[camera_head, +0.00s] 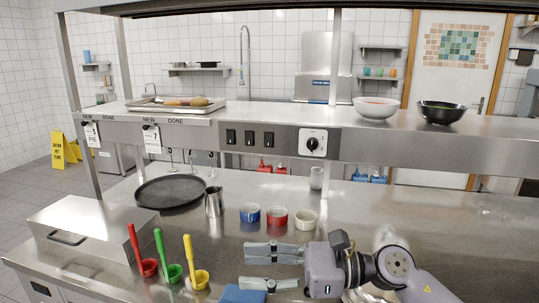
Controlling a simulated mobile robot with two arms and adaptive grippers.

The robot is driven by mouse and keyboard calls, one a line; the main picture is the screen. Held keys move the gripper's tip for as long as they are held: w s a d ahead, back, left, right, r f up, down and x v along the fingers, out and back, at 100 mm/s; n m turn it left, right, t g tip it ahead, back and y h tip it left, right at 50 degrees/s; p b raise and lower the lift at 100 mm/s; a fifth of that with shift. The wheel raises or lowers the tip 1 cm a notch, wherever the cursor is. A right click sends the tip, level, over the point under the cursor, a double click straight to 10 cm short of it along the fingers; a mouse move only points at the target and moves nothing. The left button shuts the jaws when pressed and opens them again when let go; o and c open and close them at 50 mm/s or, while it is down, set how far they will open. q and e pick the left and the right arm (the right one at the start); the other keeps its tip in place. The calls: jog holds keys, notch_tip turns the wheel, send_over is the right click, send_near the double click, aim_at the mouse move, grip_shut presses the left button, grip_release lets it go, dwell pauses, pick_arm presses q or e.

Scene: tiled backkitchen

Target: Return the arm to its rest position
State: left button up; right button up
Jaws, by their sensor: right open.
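My right gripper (273,268) reaches in from the lower right over the steel counter. Its two grey fingers point left and stand apart, with nothing between them. A blue thing (243,294), partly cut off by the bottom edge, shows just below the lower finger; I cannot tell whether they touch. My right arm (396,264) runs off at the lower right. My left gripper is not in view.
Blue, red and cream cups (277,217) stand just behind the gripper. Red, green and yellow ladles (173,270) stand to the left. A steel box (90,228), pan (170,191) and steel jug (214,203) are farther left. A shelf (300,118) spans above. The counter's right side (460,235) is largely clear.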

jog(key=w+d+r+m+t+h, duration=0.15)
jog(key=d+m+t, duration=0.25)
jog(key=m+t, duration=0.65)
jog(key=w+d+r+m+t+h, duration=0.1)
jog(key=w+d+m+t, duration=0.2)
jog(key=m+t, duration=0.75)
jog(key=s+d+f+m+g+h, duration=0.1)
jog(key=d+f+m+g+h, duration=0.2)
jog(key=d+f+m+h, duration=0.55)
jog(key=s+d+f+m+g+h, duration=0.1)
jog(key=d+f+m+g+h, duration=0.4)
jog(key=f+m, duration=0.7)
jog(key=s+d+f+m+g+h, duration=0.1)
jog(key=s+f+m+g, duration=0.4)
jog(key=s+f, duration=0.5)
jog(key=s+d+f+m+g, duration=0.1)
jog(key=s+f+m+g, duration=0.55)
jog(key=s, duration=0.85)
notch_tip(320, 180, down, 26)
jog(key=s+n, duration=0.1)
jog(key=s+d+f+g, duration=0.1)
jog(key=s+d+f, duration=0.2)
jog(key=s+f, duration=1.2)
jog(key=shift+s+f+n+g+h, duration=0.2)
jog(key=shift+s+n+g+h, duration=0.15)
jog(key=shift+s, duration=0.55)
